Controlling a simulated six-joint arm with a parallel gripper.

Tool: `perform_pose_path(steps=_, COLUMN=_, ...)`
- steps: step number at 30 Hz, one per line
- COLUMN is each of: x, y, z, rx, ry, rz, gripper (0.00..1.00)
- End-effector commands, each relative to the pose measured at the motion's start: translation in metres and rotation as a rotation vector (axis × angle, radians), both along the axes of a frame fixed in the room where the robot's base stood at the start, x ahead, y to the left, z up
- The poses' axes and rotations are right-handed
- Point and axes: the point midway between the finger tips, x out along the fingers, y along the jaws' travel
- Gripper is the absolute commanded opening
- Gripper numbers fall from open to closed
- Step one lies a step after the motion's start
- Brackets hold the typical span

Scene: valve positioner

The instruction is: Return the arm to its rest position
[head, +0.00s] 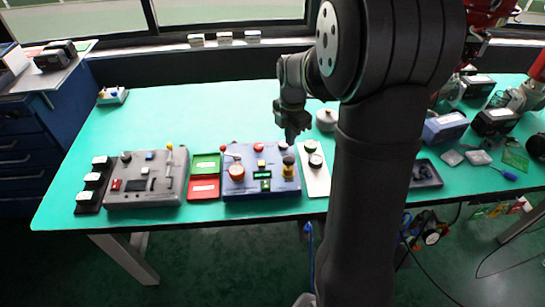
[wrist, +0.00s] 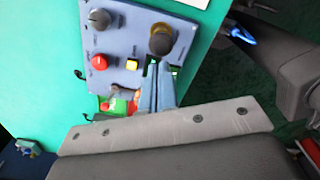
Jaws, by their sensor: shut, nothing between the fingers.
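My gripper (head: 291,138) hangs over the upper right part of the blue control panel (head: 232,190) on the green table. Its fingers are together and empty. In the wrist view, the shut fingers (wrist: 157,68) point at the panel (wrist: 115,45), close to a dark knob with a yellowish base (wrist: 160,40). Whether they touch the panel cannot be told. The panel also bears a grey knob (wrist: 99,19), a red knob (wrist: 99,62) and a yellow button (wrist: 132,64). My arm hides part of the table's right side.
A grey box (head: 145,190) with a yellow-tipped lever stands left of red and green trays (head: 204,188). A white plate with dark knobs (head: 315,168) lies right of the panel. The table's back left is mostly clear.

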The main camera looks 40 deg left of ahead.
Motion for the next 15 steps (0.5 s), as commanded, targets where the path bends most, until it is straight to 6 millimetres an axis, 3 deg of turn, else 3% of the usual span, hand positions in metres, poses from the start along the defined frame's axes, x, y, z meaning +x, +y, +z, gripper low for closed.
perform_pose_path(steps=15, x=0.000, y=0.000, z=-0.057, rx=-0.002, ry=0.001, rz=0.000, gripper=0.00)
